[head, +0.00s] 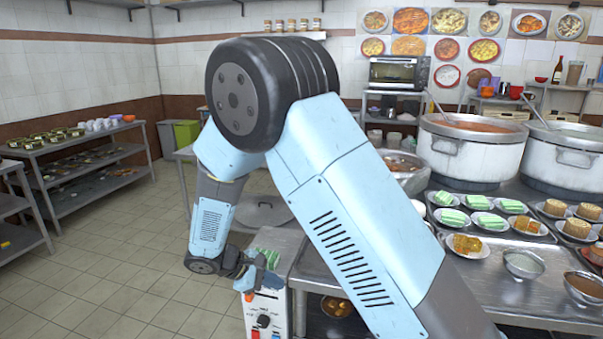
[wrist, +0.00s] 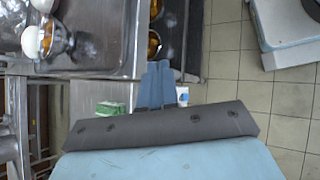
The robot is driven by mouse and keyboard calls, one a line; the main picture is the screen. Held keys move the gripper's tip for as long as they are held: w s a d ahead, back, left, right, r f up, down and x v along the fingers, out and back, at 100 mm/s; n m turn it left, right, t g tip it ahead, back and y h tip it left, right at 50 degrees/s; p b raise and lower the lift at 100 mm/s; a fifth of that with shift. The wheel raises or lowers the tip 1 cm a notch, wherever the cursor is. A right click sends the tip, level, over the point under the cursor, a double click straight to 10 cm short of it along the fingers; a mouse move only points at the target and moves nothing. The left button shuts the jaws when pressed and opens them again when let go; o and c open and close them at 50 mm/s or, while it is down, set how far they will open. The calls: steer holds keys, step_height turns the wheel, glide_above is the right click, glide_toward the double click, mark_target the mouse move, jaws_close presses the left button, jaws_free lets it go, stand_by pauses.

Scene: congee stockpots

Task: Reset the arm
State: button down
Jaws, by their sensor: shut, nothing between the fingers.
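My blue arm is bent, with its elbow high in the middle of the head view and its forearm hanging down. My gripper (head: 250,278) hangs low in front of the steel counter, beside a white control box (head: 268,310) with a black knob. In the wrist view my gripper (wrist: 158,75) has its two blue fingers together, with nothing held. A green-and-white item (wrist: 112,108) lies beside the fingers in the wrist view. It also shows behind my gripper in the head view (head: 270,256), partly hidden. I cannot tell whether they touch.
The steel counter (head: 520,305) on the right bears plates of green and brown food, metal bowls and two large stockpots (head: 470,150). A shelf rack (head: 90,150) stands at the far left. The tiled floor (head: 110,250) between is clear. A toaster oven (head: 398,73) stands at the back.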

steer(key=s+d+r+m+g+y, duration=0.1)
steer(key=s+d+r+m+y, duration=0.2)
steer(key=d+r, duration=0.7)
steer(key=s+d+r+m+g+y, duration=0.1)
steer(key=d+r+m+y, duration=0.2)
steer(key=d+r+m, duration=0.5)
steer(key=s+d+r+m+t+y, duration=0.3)
steer(key=s+d+r, duration=0.8)
steer(key=s, duration=0.4)
steer(key=shift+d+r+m+t, duration=0.25)
steer(key=shift+d+m+t, duration=0.35)
steer(key=shift+d+m, duration=0.3)
